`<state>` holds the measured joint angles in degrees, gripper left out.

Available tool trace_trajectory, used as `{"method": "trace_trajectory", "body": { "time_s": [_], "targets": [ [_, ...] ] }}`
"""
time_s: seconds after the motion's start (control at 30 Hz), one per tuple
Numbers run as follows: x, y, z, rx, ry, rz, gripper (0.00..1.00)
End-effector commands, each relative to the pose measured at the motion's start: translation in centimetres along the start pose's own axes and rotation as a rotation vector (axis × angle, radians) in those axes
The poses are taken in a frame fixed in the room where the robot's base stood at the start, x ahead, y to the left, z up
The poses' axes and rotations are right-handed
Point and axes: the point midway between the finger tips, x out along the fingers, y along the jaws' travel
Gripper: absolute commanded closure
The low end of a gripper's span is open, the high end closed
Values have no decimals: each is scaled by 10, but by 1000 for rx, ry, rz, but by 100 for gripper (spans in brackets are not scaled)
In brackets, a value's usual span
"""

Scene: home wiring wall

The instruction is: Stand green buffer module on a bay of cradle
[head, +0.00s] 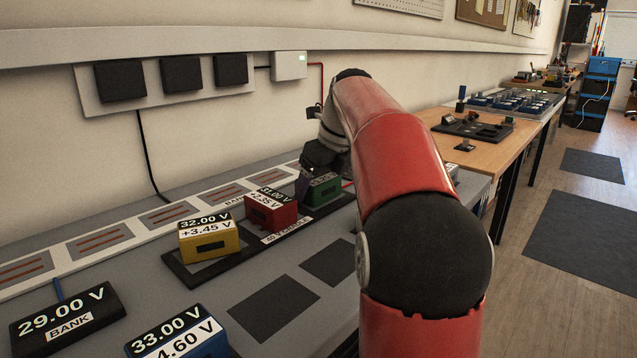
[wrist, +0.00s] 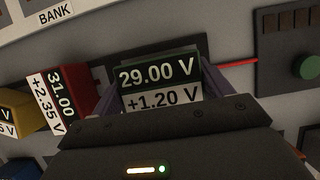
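The green buffer module (head: 324,190) is at the right-hand end of the black cradle (head: 206,279), beside the red module. In the wrist view the green module (wrist: 160,84) shows the labels 29.00 V and +1.20 V. My gripper (head: 314,180) comes down over it, with purple fingers along both its sides, and appears shut on it. The module looks upright over the right bay; I cannot tell whether its underside touches the cradle. The red module (head: 271,210) and the yellow module (head: 209,240) stand on the cradle's other bays.
A blue module (head: 178,335) and a black bank block (head: 68,318) stand at the front left. Dark flat pads (head: 272,305) lie on the grey bench. A panel with a green button (wrist: 306,67) is right of the gripper. A red cable (wrist: 233,62) runs behind the right finger.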

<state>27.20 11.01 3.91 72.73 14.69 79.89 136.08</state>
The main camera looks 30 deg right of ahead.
Motion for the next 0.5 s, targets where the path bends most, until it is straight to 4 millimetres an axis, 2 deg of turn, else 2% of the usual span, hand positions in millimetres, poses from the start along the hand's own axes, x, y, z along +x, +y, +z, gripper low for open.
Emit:
{"method": "trace_trajectory", "body": {
  "time_s": [0.03,0.17,0.5],
  "targets": [
    [0,0,0,0,0,0,16],
    [0,0,0,0,0,0,0],
    [-6,0,2,0,-1,-1,0]
  ]
}}
